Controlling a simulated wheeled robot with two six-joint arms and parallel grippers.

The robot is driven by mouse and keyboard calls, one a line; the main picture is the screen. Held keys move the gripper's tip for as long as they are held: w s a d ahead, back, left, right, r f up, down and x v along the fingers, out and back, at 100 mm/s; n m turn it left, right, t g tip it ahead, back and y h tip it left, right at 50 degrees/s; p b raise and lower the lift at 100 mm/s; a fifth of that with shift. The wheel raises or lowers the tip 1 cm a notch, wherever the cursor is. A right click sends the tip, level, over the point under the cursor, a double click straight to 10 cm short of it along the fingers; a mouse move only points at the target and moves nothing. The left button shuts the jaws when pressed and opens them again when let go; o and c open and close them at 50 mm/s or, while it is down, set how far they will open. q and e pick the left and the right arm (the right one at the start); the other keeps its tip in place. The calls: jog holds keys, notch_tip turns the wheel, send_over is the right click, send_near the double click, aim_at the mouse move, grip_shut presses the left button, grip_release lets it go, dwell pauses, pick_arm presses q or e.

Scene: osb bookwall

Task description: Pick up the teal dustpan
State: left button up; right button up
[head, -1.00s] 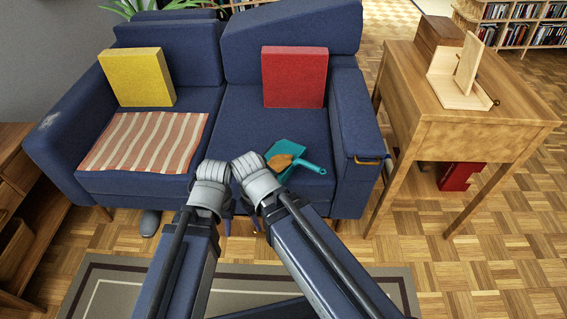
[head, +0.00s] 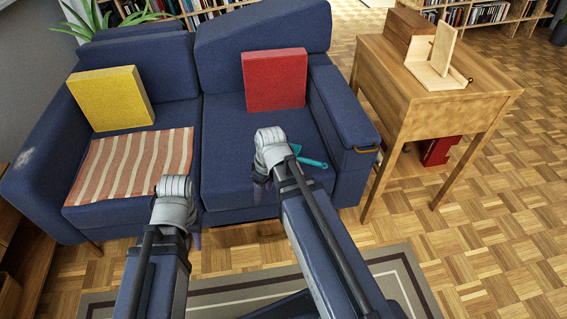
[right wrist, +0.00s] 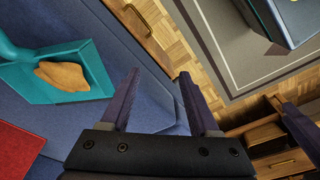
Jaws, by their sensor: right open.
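The teal dustpan (head: 312,162) lies on the right seat of the blue sofa. In the head view my right arm hides most of it, and its handle shows. In the right wrist view the dustpan (right wrist: 62,94) is at the upper left, with a tan-orange lump (right wrist: 62,76) in its pan. My right gripper (right wrist: 158,74) is open and empty, above the seat and beside the pan, not touching it. In the head view my right gripper (head: 262,184) is mostly hidden behind its wrist. My left gripper (head: 196,240) is low in front of the sofa; its jaws are mostly hidden.
The sofa carries a red cushion (head: 275,80), a yellow cushion (head: 110,97) and a striped cloth (head: 132,165). Its right armrest (head: 345,110) stands beside the dustpan. A wooden desk (head: 430,85) is at the right.

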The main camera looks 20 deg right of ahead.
jog(key=w+d+r+n+t, duration=0.1)
jog(key=w+d, duration=0.2)
jog(key=d, duration=0.6)
jog(key=n+t, duration=0.2)
send_near(309, 160)
notch_tip(309, 160, down, 4)
jog(key=shift+w+a+f+y+b, duration=0.1)
jog(key=shift+w+f+y+b, duration=0.1)
jog(key=shift+f+b, duration=0.3)
jog(key=shift+w+f+y+b, duration=0.1)
jog(key=shift+w+f+b, duration=0.2)
jog(key=shift+f, duration=0.3)
jog(key=b+x, duration=0.2)
jog(key=w+b+x, duration=0.1)
jog(key=b+x, duration=0.1)
jog(key=x, duration=0.1)
jog(key=shift+r, duration=0.15)
jog(key=shift+a+r, duration=0.1)
grip_shut()
